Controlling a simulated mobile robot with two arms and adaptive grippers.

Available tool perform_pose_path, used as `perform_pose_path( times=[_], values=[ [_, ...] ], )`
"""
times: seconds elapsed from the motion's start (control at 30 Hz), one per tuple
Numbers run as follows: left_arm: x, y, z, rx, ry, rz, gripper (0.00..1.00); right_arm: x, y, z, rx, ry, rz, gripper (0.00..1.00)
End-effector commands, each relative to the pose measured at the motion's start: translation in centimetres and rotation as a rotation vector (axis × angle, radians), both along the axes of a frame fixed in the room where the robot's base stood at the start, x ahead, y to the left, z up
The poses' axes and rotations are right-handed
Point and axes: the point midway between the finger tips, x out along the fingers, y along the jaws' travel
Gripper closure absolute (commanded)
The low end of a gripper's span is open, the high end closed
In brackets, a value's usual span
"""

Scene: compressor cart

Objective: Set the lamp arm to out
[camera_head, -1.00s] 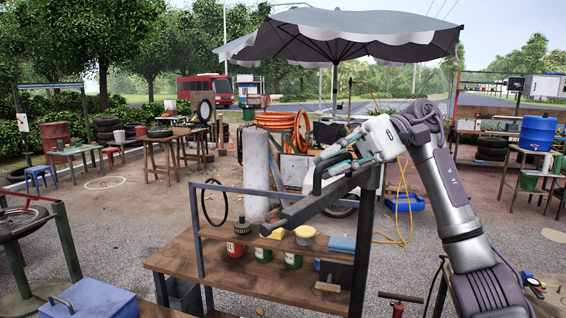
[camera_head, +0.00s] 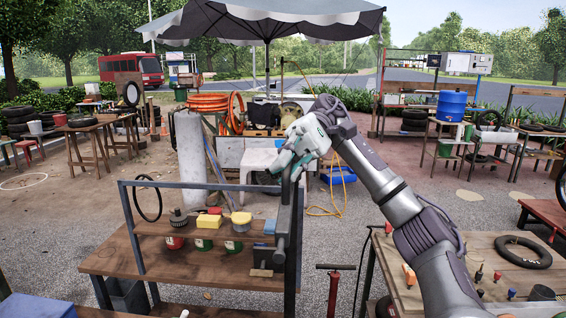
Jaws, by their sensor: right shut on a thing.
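The lamp arm (camera_head: 283,215) is a dark grey bar at the top of the right post (camera_head: 299,230) of the workbench's rack. It looks foreshortened, pointing toward me rather than along the rack. My right gripper (camera_head: 291,168), pale green and grey, is shut at the bar's upper part, by its grip. The fingers partly hide the grip and the joint at the post. My left gripper is not in view.
The wooden workbench (camera_head: 120,262) has a shelf with cans, a yellow sponge (camera_head: 209,221) and a brush. A second wooden table (camera_head: 425,282) with small tools and a black ring stands at right.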

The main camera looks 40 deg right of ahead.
Motion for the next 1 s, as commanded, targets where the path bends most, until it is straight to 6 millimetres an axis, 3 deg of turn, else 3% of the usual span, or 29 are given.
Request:
perform_pose_path(
  times=[0.17, 0.2, 0.23, 0.73, 1.0],
  values=[
    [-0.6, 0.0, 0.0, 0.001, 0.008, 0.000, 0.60, -0.1, 0.0, 0.1, 0.003, -0.002, 0.004, 1.00],
    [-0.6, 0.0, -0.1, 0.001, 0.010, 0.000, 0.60, -0.1, 0.0, 0.1, 0.002, -0.002, 0.005, 0.82],
    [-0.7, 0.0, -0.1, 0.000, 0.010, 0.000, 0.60, -0.1, 0.0, 0.1, 0.002, -0.002, 0.005, 0.77],
    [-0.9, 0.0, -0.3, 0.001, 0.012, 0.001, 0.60, 0.1, 0.1, -0.1, 0.001, -0.001, -0.002, 0.77],
    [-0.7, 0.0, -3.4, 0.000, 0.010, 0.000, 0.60, 1.6, 1.8, -0.7, 0.006, -0.005, -0.090, 0.77]
  ],
)
